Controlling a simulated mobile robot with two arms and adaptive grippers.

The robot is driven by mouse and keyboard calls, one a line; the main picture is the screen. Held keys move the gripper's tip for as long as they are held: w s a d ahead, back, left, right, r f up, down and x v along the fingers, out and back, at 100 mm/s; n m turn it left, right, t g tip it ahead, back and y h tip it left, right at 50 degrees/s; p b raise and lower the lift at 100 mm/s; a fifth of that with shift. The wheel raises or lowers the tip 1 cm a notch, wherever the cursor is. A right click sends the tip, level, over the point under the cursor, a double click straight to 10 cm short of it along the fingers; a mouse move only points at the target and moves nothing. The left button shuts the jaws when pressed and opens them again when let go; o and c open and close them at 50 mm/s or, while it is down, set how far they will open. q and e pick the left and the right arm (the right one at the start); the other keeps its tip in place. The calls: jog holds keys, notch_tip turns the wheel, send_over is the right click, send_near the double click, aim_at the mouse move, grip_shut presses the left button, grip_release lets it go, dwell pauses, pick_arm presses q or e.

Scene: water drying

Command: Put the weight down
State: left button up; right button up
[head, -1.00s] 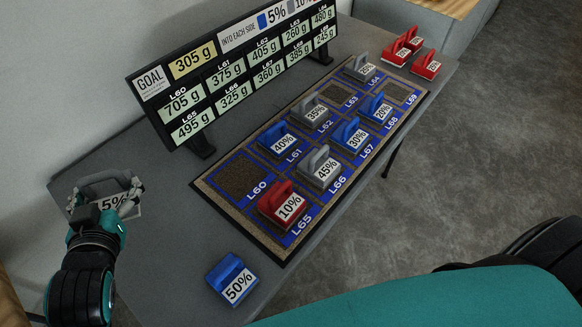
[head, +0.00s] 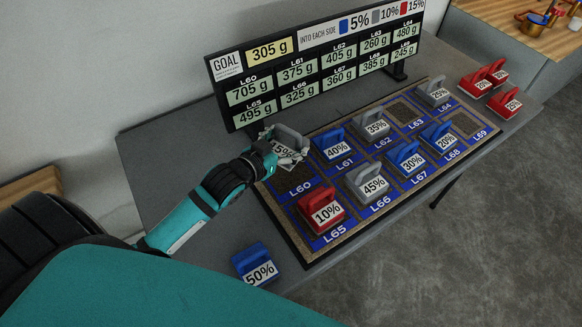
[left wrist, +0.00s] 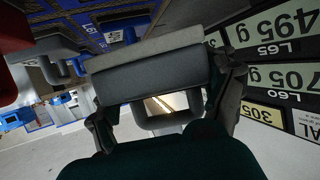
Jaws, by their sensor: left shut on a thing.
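My left gripper (head: 268,150) is shut on a grey weight (head: 290,141), whose label is partly covered and ends in 5%. The weight is at the back of the L60 slot (head: 291,192) of the mat, close under the display board. It looks slightly tilted, and I cannot tell how far above the mat it is. In the left wrist view the grey weight (left wrist: 150,75) fills the middle, with its handle between the fingers of my left gripper (left wrist: 165,110). My right gripper is not in view.
On the mat (head: 290,232), a red 10% weight (head: 321,212) stands at L65 and a blue 40% weight (head: 334,146) at L61. The goal board (head: 318,66) stands behind. A blue 50% weight (head: 255,264) lies on the front of the table. Red weights (head: 484,79) stand far right.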

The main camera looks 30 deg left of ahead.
aim_at(286, 175)
pick_arm(q)
notch_tip(286, 175, down, 8)
jog(key=shift+d+r, duration=0.1)
jog(key=shift+d, duration=0.05)
dwell(0.4)
jog(key=o, duration=1.4)
jog(key=shift+s+f, duration=0.1)
jog(key=shift+f, duration=0.1)
jog(key=shift+o, duration=0.2)
jog(key=shift+r, duration=0.1)
jog(key=shift+s, duration=0.35)
jog(key=v, duration=1.1)
jog(key=shift+s+r+b, duration=0.1)
jog(key=shift+r+b, duration=0.05)
jog(key=shift+b, duration=0.15)
